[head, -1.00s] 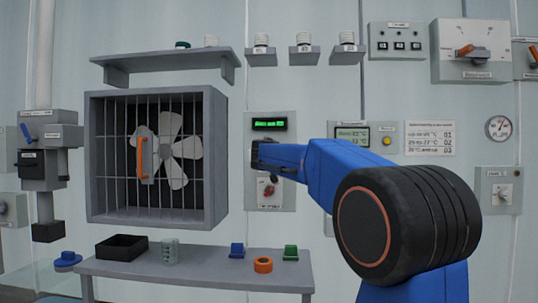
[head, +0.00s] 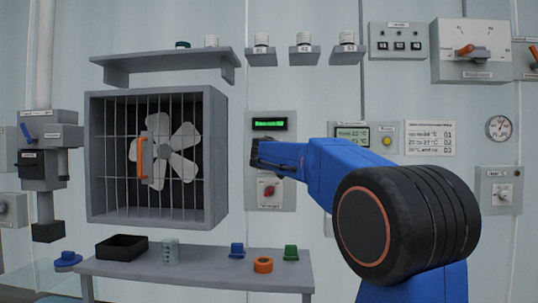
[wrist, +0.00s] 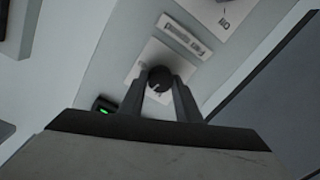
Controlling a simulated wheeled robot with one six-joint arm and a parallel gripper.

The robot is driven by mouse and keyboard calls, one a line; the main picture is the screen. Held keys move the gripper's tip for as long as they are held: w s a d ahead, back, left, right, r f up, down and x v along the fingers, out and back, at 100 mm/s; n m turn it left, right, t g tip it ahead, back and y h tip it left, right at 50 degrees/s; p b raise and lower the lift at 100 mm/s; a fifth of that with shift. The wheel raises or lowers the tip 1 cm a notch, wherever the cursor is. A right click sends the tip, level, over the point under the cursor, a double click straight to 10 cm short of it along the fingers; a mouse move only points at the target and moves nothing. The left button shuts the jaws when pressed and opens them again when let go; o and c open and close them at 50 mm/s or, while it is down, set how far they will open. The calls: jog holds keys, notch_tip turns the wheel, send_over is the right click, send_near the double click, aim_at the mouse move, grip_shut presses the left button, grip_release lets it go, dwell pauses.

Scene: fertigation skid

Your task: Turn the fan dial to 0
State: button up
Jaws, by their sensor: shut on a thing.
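In the wrist view the fan dial (wrist: 160,76) is a dark round knob with a light pointer mark, on a pale plate beside an upside-down label that seems to read "Fan speed". My gripper (wrist: 161,87) has one finger on each side of the knob and is shut on it. In the head view my gripper (head: 256,153) is at the grey control panel (head: 285,122), under its green display (head: 269,124), and hides the dial. The dial's scale figures are too small to read. The fan (head: 176,155) is behind a barred grille.
A red knob (head: 268,189) is lower on the same panel. The grey fan housing (head: 216,160) juts out to the left. Below is a shelf (head: 200,272) with a black tray (head: 122,247), a clear cup (head: 170,252) and small coloured parts.

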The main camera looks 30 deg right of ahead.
jog(key=shift+w+a+f+n+g+h, duration=0.15)
jog(key=shift+n+g+h, duration=0.1)
jog(key=shift+n, duration=4.7)
jog(key=shift+s+f+n+g+h, duration=0.15)
jog(key=shift+n+g, duration=0.1)
jog(key=shift+n, duration=4.7)
jog(key=shift+w, duration=0.1)
jog(key=o, duration=1.1)
jog(key=shift+r, duration=0.1)
jog(key=shift+c, duration=0.2)
jog(key=f+v, duration=0.1)
jog(key=v, duration=1.6)
jog(key=shift+a+r, duration=0.15)
jog(key=shift+r, duration=0.3)
